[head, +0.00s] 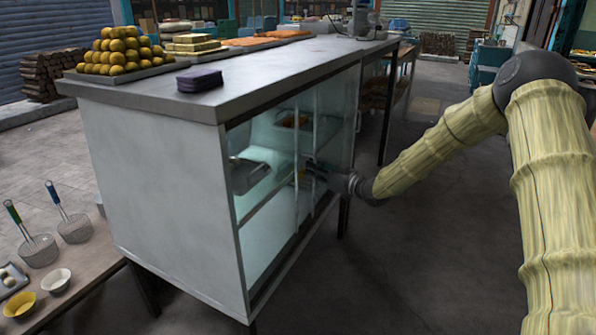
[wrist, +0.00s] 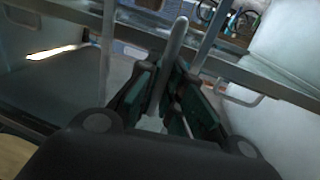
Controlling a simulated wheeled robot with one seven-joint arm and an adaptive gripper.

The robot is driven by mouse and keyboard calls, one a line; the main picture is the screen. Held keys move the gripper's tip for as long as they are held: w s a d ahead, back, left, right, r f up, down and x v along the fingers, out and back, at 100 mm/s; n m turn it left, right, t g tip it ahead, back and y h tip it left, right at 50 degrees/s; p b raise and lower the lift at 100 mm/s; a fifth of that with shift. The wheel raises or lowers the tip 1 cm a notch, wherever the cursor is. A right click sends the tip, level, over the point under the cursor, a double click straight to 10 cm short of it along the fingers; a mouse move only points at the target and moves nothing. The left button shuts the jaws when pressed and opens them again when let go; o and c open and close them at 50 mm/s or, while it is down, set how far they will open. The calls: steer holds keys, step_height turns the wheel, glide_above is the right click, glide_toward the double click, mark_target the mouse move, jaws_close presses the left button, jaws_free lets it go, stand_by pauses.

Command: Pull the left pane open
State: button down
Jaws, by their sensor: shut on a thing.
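The cabinet (head: 165,185) has a glass front with sliding panes. The left pane (head: 262,205) shows at the near end, with a shelf visible through it. My gripper (head: 310,170) is at the glass front, about midway along it, by the upright edges of the panes. In the wrist view my gripper (wrist: 165,105) is shut on a thin grey upright bar (wrist: 175,50), which looks like the pane's handle. The bar stands between the two fingers. Which pane the bar belongs to is hard to tell, and how far the pane is open is unclear.
On the counter top (head: 270,70) are a pile of round yellow sweets (head: 115,52) and a dark purple block (head: 200,80). Inside the cabinet a metal tray (head: 248,175) sits on the shelf. A low table with bowls and strainers (head: 38,250) stands at front left. Floor right of the cabinet is open.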

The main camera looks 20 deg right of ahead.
steer(key=shift+d, duration=0.1)
steer(key=c, duration=1.5)
jaws_free()
steer(key=shift+c, duration=0.2)
steer(key=v, duration=1.2)
